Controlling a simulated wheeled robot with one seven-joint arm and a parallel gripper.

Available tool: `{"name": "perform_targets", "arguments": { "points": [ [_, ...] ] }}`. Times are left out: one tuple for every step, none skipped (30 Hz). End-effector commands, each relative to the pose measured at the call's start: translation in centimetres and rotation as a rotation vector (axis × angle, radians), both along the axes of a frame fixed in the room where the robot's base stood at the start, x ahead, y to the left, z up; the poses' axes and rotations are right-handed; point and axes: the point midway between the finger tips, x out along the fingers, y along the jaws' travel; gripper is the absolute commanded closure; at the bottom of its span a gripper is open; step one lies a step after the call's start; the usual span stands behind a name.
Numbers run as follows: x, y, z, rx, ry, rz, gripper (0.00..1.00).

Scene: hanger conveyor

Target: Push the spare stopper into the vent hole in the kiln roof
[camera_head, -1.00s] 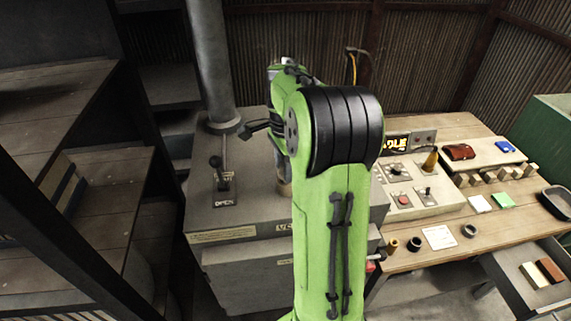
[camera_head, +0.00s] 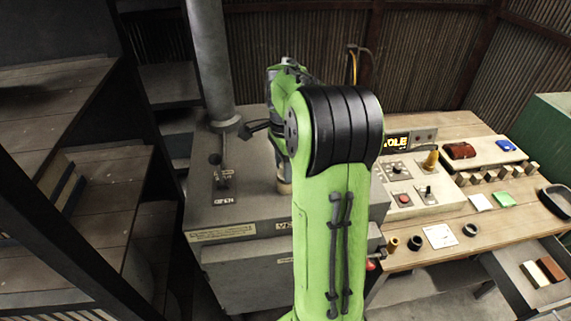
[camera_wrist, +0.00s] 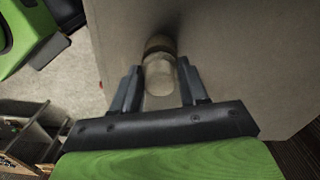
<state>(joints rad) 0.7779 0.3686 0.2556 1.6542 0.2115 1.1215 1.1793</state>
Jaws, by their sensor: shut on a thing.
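The spare stopper (camera_wrist: 158,80) is a pale, short cylinder between the fingers of my gripper (camera_wrist: 160,68) in the wrist view. The gripper is shut on it. Its far end meets a darker brown round band (camera_wrist: 159,45) at the grey kiln roof (camera_wrist: 118,45). I cannot tell whether that band is part of the stopper or the rim of the vent hole, nor how deep the stopper sits. In the head view the stopper (camera_head: 284,186) stands about upright at the kiln roof (camera_head: 255,205), partly behind my green arm. The vent hole itself is hidden.
A thick grey pipe (camera_head: 208,60) rises from the roof's back left, with a lever (camera_head: 222,165) in front. Shelves (camera_head: 100,180) stand left.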

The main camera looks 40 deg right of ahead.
Motion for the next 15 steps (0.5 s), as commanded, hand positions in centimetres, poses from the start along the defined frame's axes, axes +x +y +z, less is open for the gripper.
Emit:
{"name": "perform_targets", "arguments": {
  "points": [
    [0.0,0.0,-0.17,0.0,0.0,0.0,0.88],
    [0.0,0.0,-0.21,0.0,0.0,0.0,0.88],
    [0.0,0.0,-0.27,0.0,0.0,0.0,0.88],
    [0.0,0.0,-0.32,0.0,0.0,0.0,0.88],
    [0.0,0.0,-0.36,0.0,0.0,0.0,0.88],
    [0.0,0.0,-0.43,0.0,0.0,0.0,0.88],
    [0.0,0.0,-0.47,0.0,0.0,0.0,0.88],
    [0.0,0.0,-0.52,0.0,0.0,0.0,0.88],
    [0.0,0.0,-0.58,0.0,0.0,0.0,0.88],
    [0.0,0.0,-0.62,0.0,0.0,0.0,0.88],
    [0.0,0.0,-0.67,0.0,0.0,0.0,0.88],
    [0.0,0.0,-0.73,0.0,0.0,0.0,0.88],
    [0.0,0.0,-0.77,0.0,0.0,0.0,0.88],
    [0.0,0.0,-0.82,0.0,0.0,0.0,0.88],
    [0.0,0.0,-0.88,0.0,0.0,0.0,0.88]
  ]
}}
